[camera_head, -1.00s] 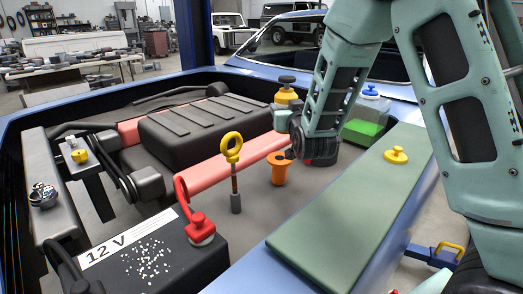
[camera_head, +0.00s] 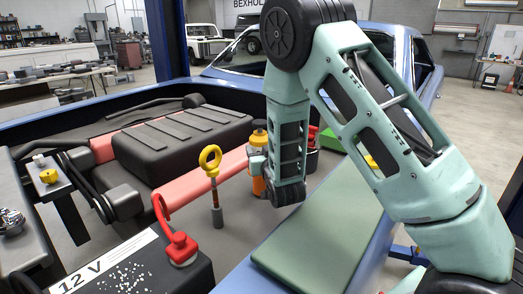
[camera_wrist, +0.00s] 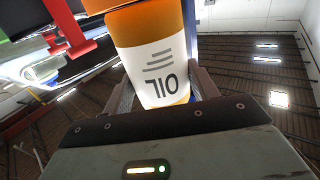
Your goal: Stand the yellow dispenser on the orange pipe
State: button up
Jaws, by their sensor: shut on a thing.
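The yellow dispenser (camera_head: 260,128) is upright in the head view, partly hidden by my gripper (camera_head: 259,163). In the wrist view it is a yellow-orange bottle (camera_wrist: 145,28) with a white OIL label, seen upside down, between the fingers of my gripper (camera_wrist: 160,88). My gripper is shut on it. An orange edge also shows at the top of the wrist view. I cannot tell whether dispenser and pipe touch.
A yellow ring-handled dipstick (camera_head: 210,160) stands close to the left. A red-clamped battery (camera_head: 130,270) is at the front left. A green pad (camera_head: 320,225) lies on the fender at right. A dark container with red (camera_head: 312,150) stands behind my gripper.

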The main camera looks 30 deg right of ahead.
jog(key=o, duration=0.9)
jog(key=shift+f, duration=0.15)
jog(key=shift+c, duration=0.2)
jog(key=o, duration=0.4)
jog(key=shift+r, duration=0.25)
jog(key=shift+s+a+f, duration=0.1)
jog(key=shift+s, duration=0.2)
jog(key=b+v, duration=0.1)
jog(key=v, duration=0.6)
jog(key=shift+b, duration=0.3)
